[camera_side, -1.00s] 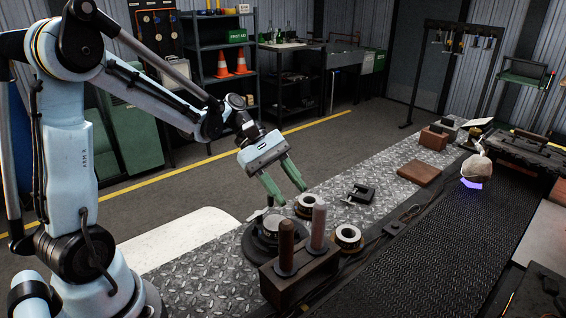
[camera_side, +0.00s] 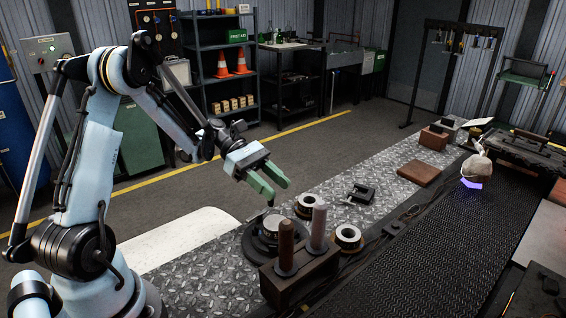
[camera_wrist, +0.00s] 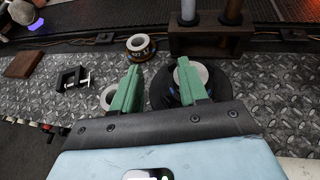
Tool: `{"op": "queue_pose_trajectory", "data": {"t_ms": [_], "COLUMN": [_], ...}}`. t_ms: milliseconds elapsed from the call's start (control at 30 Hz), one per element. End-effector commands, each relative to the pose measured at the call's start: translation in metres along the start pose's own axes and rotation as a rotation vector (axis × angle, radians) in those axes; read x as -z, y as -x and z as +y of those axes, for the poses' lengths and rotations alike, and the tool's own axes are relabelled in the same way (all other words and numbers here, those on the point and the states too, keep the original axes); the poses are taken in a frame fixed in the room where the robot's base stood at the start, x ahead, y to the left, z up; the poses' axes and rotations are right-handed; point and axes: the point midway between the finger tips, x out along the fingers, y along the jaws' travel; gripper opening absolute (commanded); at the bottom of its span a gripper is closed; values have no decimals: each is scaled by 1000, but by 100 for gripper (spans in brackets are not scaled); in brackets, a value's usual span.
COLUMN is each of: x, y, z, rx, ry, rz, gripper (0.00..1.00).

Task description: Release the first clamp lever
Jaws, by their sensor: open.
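A dark round rotary mould (camera_side: 258,246) sits on the metal plate, behind the wooden block with two posts. In the wrist view the mould (camera_wrist: 163,92) shows behind and between my fingers, with a pale round top. A small dark upright piece, which may be a clamp lever (camera_side: 271,203), stands at the mould near my fingertips. My gripper (camera_side: 280,187) has green fingers spread apart, empty, above the mould. Whether a finger touches a lever I cannot tell.
A block with two posts (camera_side: 300,275) stands close in front of the mould. Ring-shaped parts (camera_side: 348,237) (camera_side: 309,203) lie beside it. A black clamp-like part (camera_side: 361,194) lies farther back. A dark mesh belt (camera_side: 440,240) runs along the right.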

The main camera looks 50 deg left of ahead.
Motion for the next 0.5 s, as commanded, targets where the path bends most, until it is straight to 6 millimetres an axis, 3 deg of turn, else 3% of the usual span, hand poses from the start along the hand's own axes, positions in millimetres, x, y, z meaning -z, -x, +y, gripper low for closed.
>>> {"op": "queue_pose_trajectory", "data": {"t_ms": [167,500], "x": [24,66], "y": [16,3], "z": [15,17], "rx": [-2,-1], "ry": [0,-1], "rz": [0,0], "gripper": [43,43]}}
